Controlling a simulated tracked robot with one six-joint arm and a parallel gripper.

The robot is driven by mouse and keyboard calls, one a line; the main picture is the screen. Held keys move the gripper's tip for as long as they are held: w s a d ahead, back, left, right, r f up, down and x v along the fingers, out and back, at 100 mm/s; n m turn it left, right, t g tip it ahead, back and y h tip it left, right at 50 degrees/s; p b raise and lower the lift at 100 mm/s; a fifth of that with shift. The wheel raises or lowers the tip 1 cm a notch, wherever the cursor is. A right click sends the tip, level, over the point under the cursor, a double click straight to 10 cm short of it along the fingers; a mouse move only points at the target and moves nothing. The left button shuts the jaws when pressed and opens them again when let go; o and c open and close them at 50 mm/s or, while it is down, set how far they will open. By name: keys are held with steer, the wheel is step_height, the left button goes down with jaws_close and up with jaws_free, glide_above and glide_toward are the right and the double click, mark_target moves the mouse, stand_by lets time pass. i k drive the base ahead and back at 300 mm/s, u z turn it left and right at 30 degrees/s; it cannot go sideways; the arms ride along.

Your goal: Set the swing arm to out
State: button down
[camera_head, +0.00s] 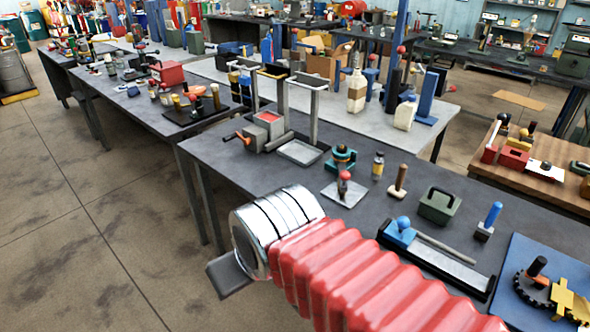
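My arm, in red ribbed sleeving with a chrome cuff, reaches from the lower right over the front edge of the dark workbench. My gripper (229,274) shows only as a dark grey part past the cuff, over the floor left of the bench. Its fingers are mostly hidden and I see nothing in it.
The dark bench (220,165) also holds a crank-handled red-topped box (268,120), a metal frame (312,85), a teal fitting (341,158), a red-knobbed post on a plate (344,188) and a green box (440,205). The floor at left (90,240) is clear.

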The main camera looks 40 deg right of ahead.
mark_target(344, 175)
steer(key=u, duration=0.4)
steer(key=i, duration=0.9)
steer(key=u, duration=0.2)
